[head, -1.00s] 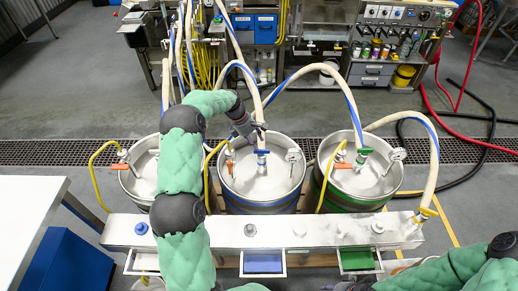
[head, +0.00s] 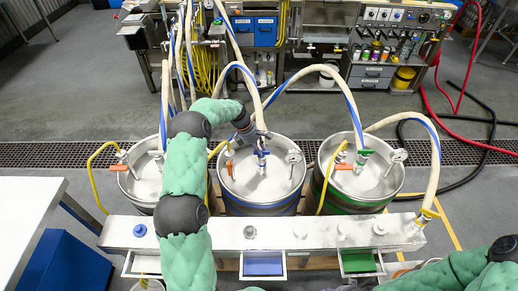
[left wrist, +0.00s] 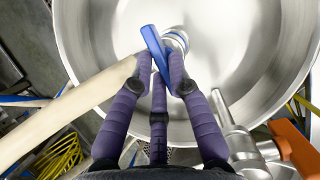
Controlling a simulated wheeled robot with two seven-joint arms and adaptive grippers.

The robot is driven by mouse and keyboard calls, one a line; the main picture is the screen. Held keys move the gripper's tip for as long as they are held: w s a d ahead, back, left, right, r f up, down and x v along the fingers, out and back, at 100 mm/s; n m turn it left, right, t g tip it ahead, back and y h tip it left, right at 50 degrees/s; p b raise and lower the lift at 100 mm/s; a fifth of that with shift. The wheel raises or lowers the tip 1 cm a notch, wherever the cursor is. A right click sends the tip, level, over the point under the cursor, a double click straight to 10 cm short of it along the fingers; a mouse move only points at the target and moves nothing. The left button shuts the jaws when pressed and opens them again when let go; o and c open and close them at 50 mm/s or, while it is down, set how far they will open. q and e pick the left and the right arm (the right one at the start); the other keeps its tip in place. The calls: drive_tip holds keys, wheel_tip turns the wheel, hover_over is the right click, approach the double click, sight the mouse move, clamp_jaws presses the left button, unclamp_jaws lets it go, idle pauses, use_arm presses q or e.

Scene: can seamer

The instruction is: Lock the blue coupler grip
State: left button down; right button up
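The blue coupler grip (head: 261,151) sits on top of the middle keg (head: 239,178), where a cream hose with a blue stripe comes down. In the left wrist view the grip is a blue lever (left wrist: 153,43) beside a round metal coupler body (left wrist: 177,39). My left gripper (head: 246,136) is at the grip. In the left wrist view its purple fingers (left wrist: 160,68) are slightly apart, with the lever between the fingertips. Whether they press on it I cannot tell. Only dark parts of my right gripper (head: 350,286) show at the bottom edge.
A green-handled coupler (head: 364,153) is on the right keg (head: 330,194). An orange valve handle (left wrist: 295,148) and metal fitting are close right of my left fingers. A cream hose (left wrist: 70,117) passes on their left. A metal rail (head: 290,231) with drawers runs in front.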

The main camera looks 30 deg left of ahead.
use_arm(q)
drive_tip(key=shift+m, duration=0.3)
drive_tip(key=shift+w+m+g+p, duration=0.15)
drive_tip(key=shift+m+g+p, duration=0.15)
drive_tip(key=shift+m+p, duration=0.5)
drive_tip(key=shift+w+m+h, duration=0.1)
drive_tip(key=shift+m+h, duration=0.2)
drive_tip(key=shift+m, duration=0.4)
drive_tip(key=shift+w+m+g+p, duration=0.15)
drive_tip(key=shift+m+g+p, duration=0.2)
drive_tip(key=shift+m+g, duration=0.6)
drive_tip(key=shift+w+m+g, duration=0.1)
drive_tip(key=shift+m+g, duration=0.25)
drive_tip(key=shift+m, duration=1.3)
drive_tip(key=c, duration=1.2)
unclamp_jaws()
